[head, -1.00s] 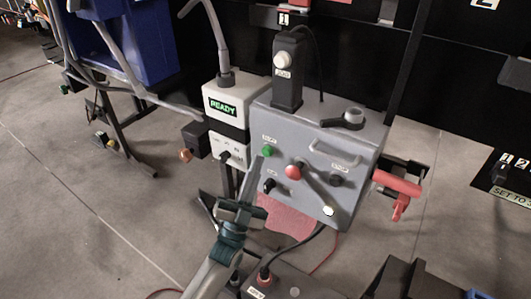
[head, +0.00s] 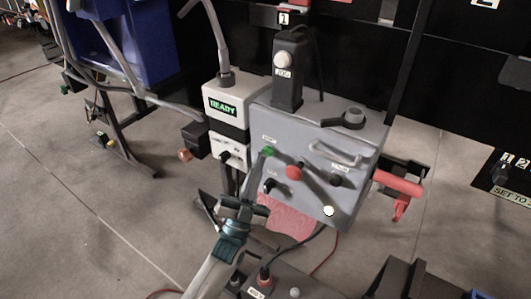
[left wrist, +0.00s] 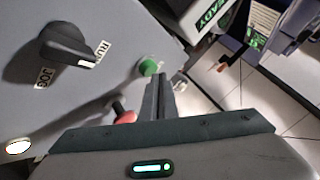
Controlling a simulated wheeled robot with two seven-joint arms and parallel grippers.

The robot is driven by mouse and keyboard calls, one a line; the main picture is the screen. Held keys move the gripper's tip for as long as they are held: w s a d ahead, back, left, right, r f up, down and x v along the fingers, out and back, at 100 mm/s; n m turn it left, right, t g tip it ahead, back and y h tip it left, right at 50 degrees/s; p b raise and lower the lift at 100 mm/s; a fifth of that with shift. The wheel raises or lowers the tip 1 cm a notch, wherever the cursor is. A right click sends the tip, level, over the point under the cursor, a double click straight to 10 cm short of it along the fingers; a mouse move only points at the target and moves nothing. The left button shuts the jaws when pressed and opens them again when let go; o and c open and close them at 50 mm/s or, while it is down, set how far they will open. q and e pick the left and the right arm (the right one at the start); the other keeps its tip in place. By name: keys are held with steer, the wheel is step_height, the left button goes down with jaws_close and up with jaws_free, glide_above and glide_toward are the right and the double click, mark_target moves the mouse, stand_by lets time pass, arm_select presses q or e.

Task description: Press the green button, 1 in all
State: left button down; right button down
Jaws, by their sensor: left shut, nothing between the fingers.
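The green button (head: 269,150) is at the upper left of the grey control box's sloped front face. It also shows in the left wrist view (left wrist: 148,66). My left gripper (head: 264,156) comes up from below, shut and empty. Its fingertips overlap the button's lower left edge in the head view. In the left wrist view the closed fingers (left wrist: 158,82) end right beside the button. I cannot tell whether they touch it or whether it is pushed in. My right gripper is not in view.
The grey control box (head: 350,205) also carries a red button (head: 293,172), black knobs (head: 336,180) and a handle. A white unit (head: 228,101) reading READY stands to its left. A red handle (head: 398,184) sticks out at the right. Cables hang below.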

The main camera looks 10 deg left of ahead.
arm_select(q)
steer(key=shift+w+d, duration=0.15)
steer(key=shift+w, duration=0.3)
stand_by(0.5)
steer(key=shift+s, duration=0.1)
steer(key=shift+s+a, duration=0.35)
steer(key=shift+s, duration=0.45)
stand_by(0.3)
steer(key=shift+s+a+p, duration=0.3)
steer(key=shift+s+p, duration=0.05)
steer(key=shift+s, duration=0.45)
steer(key=shift+s+a+p, duration=0.25)
steer(key=shift+s+p, duration=0.15)
steer(key=shift+s, duration=0.35)
steer(key=shift+s+a+p, duration=0.3)
steer(key=shift+s+p, duration=0.05)
steer(key=shift+s, duration=0.45)
